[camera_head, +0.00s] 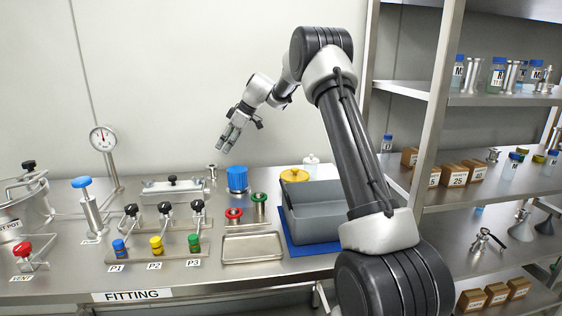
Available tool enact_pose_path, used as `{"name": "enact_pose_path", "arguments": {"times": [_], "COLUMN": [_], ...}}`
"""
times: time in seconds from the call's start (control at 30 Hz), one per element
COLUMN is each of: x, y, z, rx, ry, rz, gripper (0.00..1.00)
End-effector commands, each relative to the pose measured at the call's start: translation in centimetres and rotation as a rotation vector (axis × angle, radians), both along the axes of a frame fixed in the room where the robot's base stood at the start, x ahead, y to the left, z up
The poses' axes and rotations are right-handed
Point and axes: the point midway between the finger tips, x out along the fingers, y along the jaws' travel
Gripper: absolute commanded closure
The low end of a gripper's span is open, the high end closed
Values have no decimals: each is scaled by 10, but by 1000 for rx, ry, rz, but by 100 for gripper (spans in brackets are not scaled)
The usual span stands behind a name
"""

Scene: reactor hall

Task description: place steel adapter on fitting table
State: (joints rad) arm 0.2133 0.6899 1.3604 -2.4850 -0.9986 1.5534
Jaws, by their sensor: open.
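My gripper (228,146) hangs above the back of the fitting table, fingers pointing down, open and empty. The fitting table (215,294) is a steel bench with a "FITTING" label on its front edge. A small steel flanged piece (213,173), which looks like a steel adapter, stands upright on the table below and slightly left of my gripper, apart from it. Similar steel flanged pieces stand on the shelves at right, one on the top shelf (512,76) and one on the middle shelf (493,155). I cannot tell which of them is the task's adapter.
A blue-capped part (237,180), red (234,214) and green (259,203) ringed fittings and a yellow lid (294,175) stand nearby. A grey bin (312,222) sits on a blue mat. An empty steel tray (251,246) lies in front. Valves P1 to P3 and a gauge (103,138) are left.

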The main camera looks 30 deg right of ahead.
Motion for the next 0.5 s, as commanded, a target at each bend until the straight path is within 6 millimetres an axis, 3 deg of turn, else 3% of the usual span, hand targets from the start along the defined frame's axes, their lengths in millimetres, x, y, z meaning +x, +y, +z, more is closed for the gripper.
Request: {"name": "enact_pose_path", "arguments": {"times": [0.07, 0.17, 0.27, 0.3, 0.4, 0.47, 0.5], "x": [3, 14, 20, 16, -15, -49, -76], "y": [4, 12, 11, 4, -33, -63, -84], "z": [14, 65, 155, 194, 273, 302, 313], "rx": [11, 41, 75, 79, 56, 24, -1], "ry": [-37, -179, -415, -512, -696, -753, -766], "rz": [-9, -53, -167, -237, -450, -590, -684], "gripper": [35, 35, 35, 35, 35, 35, 35]}}
